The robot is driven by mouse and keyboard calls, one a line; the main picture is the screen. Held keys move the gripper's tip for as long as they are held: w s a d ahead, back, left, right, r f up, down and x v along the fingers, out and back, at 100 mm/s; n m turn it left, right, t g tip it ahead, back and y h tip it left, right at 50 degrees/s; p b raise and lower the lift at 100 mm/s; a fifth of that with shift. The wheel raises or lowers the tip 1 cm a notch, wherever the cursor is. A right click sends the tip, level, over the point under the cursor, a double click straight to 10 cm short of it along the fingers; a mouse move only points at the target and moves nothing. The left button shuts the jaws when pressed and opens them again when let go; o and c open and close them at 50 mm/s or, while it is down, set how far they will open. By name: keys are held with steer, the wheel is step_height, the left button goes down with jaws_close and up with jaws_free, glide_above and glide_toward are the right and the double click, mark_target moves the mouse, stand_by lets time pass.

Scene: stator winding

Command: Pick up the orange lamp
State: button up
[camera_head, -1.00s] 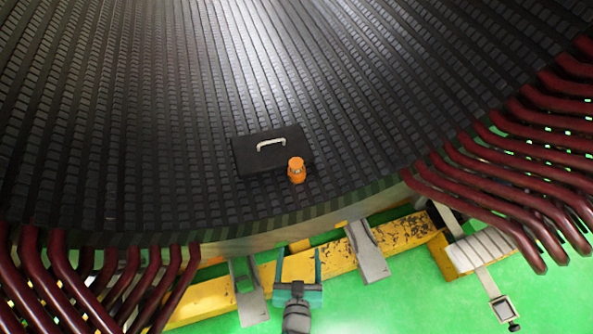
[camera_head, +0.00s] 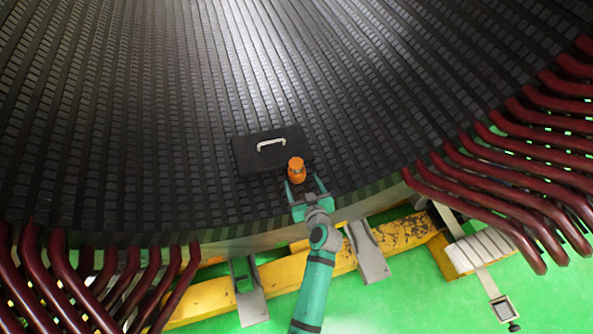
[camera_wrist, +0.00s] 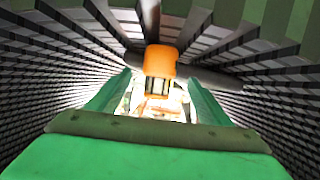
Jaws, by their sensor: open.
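The orange lamp (camera_head: 297,168) stands on the dark ribbed stator surface, in front of the right part of a black case. In the wrist view the lamp (camera_wrist: 160,62) shows an orange top above a caged glass part, between the two green fingers and beyond them. My gripper (camera_head: 306,184) is open and empty, with its teal fingers just below the lamp in the head view. The gripper also shows in the wrist view (camera_wrist: 156,92). The lamp's lower part is hard to make out there.
The black case (camera_head: 262,153) with a pale handle lies right behind the lamp. Dark red bent bars (camera_head: 505,190) stick out at the right, and more at lower left. A yellow beam (camera_head: 390,242) runs below the stator's edge. The ribbed surface around the lamp is otherwise clear.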

mark_target(297, 172)
steer(key=x, duration=0.3)
steer(key=shift+f+x, duration=0.2)
steer(key=shift+x, duration=1.1)
steer(key=shift+f+x, duration=0.15)
steer(key=shift+x, duration=1.2)
steer(key=shift+s+d, duration=0.1)
steer(key=c, duration=1.3)
steer(key=shift+c, duration=0.4)
steer(key=shift+r, duration=0.2)
